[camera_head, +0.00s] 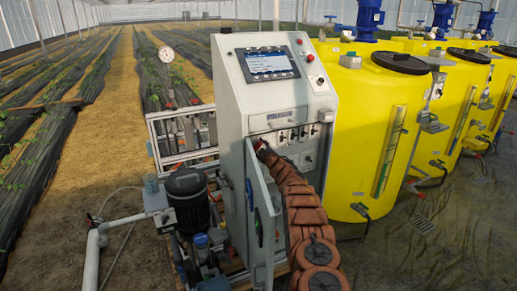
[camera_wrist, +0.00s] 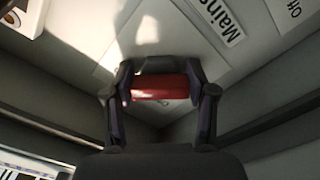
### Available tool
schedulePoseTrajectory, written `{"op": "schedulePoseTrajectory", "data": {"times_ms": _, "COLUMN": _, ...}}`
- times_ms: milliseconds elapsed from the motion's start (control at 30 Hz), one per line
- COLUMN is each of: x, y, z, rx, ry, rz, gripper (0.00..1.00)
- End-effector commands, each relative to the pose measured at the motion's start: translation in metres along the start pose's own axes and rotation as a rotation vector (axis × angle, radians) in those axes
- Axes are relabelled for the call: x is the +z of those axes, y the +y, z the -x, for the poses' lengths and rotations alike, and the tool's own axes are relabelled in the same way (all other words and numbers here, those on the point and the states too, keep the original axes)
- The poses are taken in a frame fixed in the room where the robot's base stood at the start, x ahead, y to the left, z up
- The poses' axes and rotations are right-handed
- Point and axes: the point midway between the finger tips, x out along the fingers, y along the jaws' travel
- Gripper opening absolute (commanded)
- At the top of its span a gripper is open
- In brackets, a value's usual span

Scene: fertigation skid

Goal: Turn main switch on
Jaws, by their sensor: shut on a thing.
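The main switch is a red handle (camera_wrist: 160,88) in the wrist view, set on a light plate inside the cabinet. Labels reading "Mains" (camera_wrist: 218,20) and "Off" (camera_wrist: 293,10) lie above it to the right. My gripper (camera_wrist: 158,76) is shut on the red handle, with one dark finger at each end of it. In the head view my gripper (camera_head: 262,148) is at the open front of the grey control cabinet (camera_head: 236,110). The switch is hidden there behind my arm and the door.
The cabinet door (camera_head: 258,215) stands open to the left of my orange-brown arm. Yellow tanks (camera_head: 365,120) stand to the right. A dark pump motor (camera_head: 187,200) and pale pipes are on the left. Cabinet walls are close around my gripper.

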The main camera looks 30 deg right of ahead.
Motion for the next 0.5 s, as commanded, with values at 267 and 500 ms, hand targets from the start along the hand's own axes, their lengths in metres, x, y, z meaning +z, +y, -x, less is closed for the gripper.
{"op": "schedulePoseTrajectory", "data": {"times_ms": 267, "x": 0.0010, "y": -0.0007, "z": 0.0001, "rx": -0.001, "ry": -0.001, "rz": -0.001, "gripper": 0.69}}
{"op": "schedulePoseTrajectory", "data": {"times_ms": 500, "x": 0.0003, "y": -0.0003, "z": 0.0000, "rx": 0.000, "ry": -0.001, "rz": 0.000, "gripper": 0.82}}
